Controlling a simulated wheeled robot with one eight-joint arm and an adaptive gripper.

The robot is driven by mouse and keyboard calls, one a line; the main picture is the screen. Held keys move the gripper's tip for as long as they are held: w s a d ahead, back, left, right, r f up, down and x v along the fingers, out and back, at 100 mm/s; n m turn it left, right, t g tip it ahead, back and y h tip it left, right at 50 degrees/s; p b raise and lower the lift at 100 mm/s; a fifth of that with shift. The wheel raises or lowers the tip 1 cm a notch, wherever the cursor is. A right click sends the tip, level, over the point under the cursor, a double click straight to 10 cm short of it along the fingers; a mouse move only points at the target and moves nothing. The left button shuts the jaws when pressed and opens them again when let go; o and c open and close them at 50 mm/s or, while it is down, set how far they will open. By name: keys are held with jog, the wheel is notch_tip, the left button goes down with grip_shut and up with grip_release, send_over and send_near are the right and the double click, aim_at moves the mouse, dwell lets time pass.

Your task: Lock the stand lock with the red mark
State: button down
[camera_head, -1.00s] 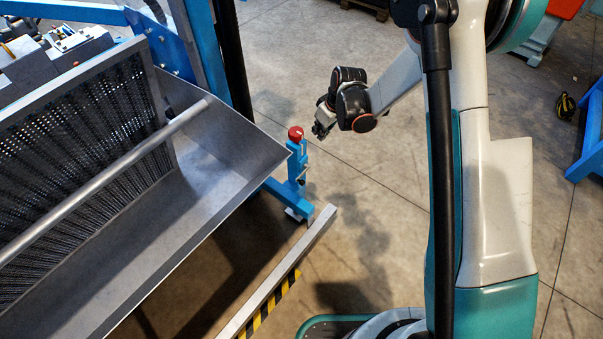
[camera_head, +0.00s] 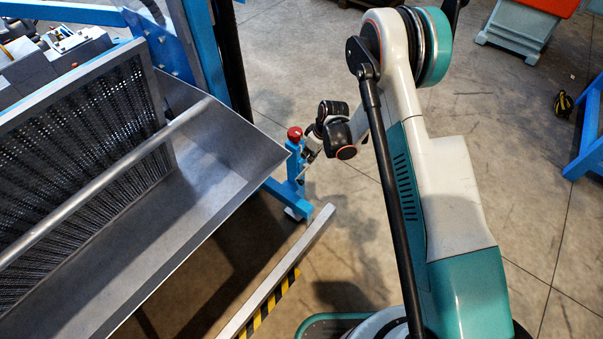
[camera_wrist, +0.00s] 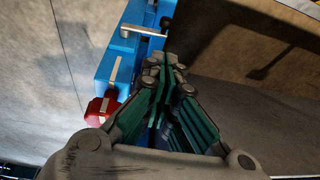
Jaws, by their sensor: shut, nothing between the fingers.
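The stand lock is a blue post (camera_head: 296,168) with a round red knob (camera_head: 294,133) on top, at the corner of the blue stand. In the wrist view the red knob (camera_wrist: 101,110) lies at the left, beside the blue post (camera_wrist: 122,62). A metal lever (camera_wrist: 143,31) sticks out from the post ahead of my fingertips. My gripper (camera_wrist: 166,62) is shut and empty, its fingertips close to the post's side; I cannot tell whether they touch it. In the head view my gripper (camera_head: 306,165) is at the right of the post, partly hidden by my wrist.
A metal trough (camera_head: 215,150) with a perforated sieve panel (camera_head: 90,125) fills the left. A rail with yellow-black stripes (camera_head: 275,270) runs along the floor in front of the post. A blue frame (camera_head: 588,140) stands at the far right.

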jog(key=b, duration=0.5)
send_over(298, 179)
jog(key=d, duration=0.1)
jog(key=f, duration=1.1)
jog(key=shift+s+d+f, duration=0.2)
jog(key=shift+s+f, duration=0.2)
jog(key=shift+s+a+f+b, duration=0.15)
jog(key=shift+f+b, duration=0.15)
jog(key=shift+f, duration=0.55)
jog(key=shift+f, duration=0.15)
